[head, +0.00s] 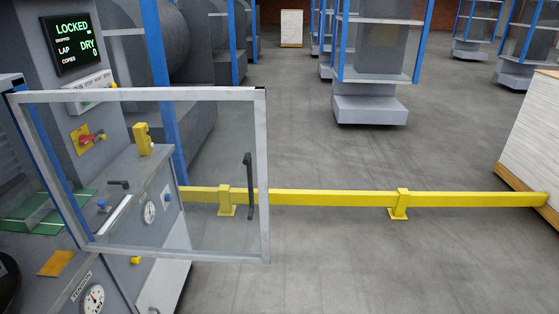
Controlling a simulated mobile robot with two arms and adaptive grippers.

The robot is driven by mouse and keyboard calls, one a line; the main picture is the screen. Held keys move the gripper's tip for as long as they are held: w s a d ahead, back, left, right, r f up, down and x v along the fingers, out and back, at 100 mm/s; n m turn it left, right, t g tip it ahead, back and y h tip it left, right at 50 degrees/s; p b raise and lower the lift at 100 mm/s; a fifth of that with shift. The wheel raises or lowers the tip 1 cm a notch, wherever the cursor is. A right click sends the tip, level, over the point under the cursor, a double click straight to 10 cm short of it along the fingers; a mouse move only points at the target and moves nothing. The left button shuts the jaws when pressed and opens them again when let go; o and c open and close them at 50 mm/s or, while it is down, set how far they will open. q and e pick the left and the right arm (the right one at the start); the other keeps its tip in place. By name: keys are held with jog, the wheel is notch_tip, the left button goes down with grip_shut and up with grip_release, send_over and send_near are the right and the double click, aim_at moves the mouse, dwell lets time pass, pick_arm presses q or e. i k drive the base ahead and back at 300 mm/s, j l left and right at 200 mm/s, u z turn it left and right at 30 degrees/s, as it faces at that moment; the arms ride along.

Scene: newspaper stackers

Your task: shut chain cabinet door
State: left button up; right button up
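A clear door with a pale metal frame (263,150) fills the left half of the head view and stands open, swung out from the grey machine. Its left edge meets the machine's blue-edged side, where the hinge side appears to be. A black vertical bar handle (249,186) is on the door near its free right edge. I cannot confirm from any label that this is the chain cabinet door. Neither of my grippers is in view, and nothing is seen touching the door or handle.
A low yellow rail (320,197) crosses the floor behind the door. The grey machine carries a display (73,44) reading "LOCKED", a red switch (91,138) and gauges (93,299). A stack of pale sheets (535,140) stands at right. The grey floor before the rail looks clear.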

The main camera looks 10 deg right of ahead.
aim_at(16, 100)
jog(key=i+l+z, duration=0.2)
jog(key=i+z, duration=0.25)
jog(key=i+l+z, duration=0.1)
jog(key=i+z, duration=0.15)
jog(key=z, duration=0.2)
jog(key=i+l+u, duration=0.1)
jog(key=i+u, duration=0.25)
jog(key=i+l+u, duration=0.3)
jog(key=i+u, duration=0.1)
jog(key=u, duration=0.3)
jog(key=i+l+u, duration=0.1)
jog(key=u, duration=0.35)
jog(key=l+u, duration=0.2)
jog(key=u, duration=0.2)
jog(key=i+l+u, duration=0.15)
jog(key=u, duration=0.25)
jog(key=l+u, duration=0.2)
jog(key=u, duration=0.25)
jog(key=l+u, duration=0.6)
jog(key=u, duration=0.15)
jog(key=l+u, duration=0.35)
